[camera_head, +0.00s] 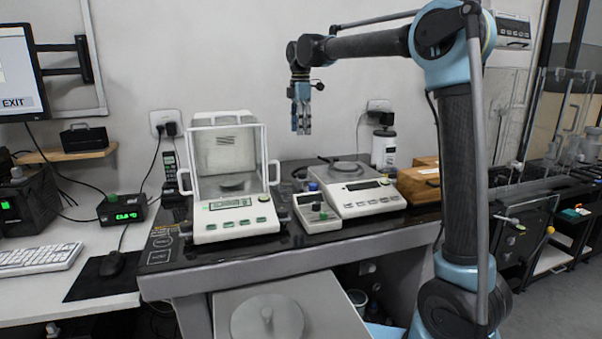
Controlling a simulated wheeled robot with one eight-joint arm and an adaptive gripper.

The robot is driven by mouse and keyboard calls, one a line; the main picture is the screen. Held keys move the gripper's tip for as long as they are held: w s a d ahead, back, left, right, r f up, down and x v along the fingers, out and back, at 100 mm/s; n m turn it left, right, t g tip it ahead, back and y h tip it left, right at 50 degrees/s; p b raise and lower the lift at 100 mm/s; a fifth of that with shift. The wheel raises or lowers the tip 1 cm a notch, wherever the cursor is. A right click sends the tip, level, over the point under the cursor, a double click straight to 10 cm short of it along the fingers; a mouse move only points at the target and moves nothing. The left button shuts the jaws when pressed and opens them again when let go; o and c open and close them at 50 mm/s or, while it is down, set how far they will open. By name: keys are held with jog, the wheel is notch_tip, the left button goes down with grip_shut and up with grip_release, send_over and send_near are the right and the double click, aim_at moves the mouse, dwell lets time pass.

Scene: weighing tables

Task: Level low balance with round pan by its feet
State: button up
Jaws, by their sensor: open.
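A low white balance with a round grey pan (358,190) stands on the dark weighing table (270,253), right of centre. Its pan is at the back and its display and buttons are at the front. Its feet are hidden or too small to tell, and I cannot tell whether it is level. My gripper (301,128) hangs pointing down, above and left of this balance, well clear of it. It is open, with nothing visible between its fingers.
A glass-shielded balance (235,222) stands at left on the table. A white surface with a round disc (267,322) is below.

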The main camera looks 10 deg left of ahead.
aim_at(301, 173)
notch_tip(301, 173, down, 17)
jog(key=shift+r, duration=0.1)
dwell(0.5)
jog(key=c, duration=1.1)
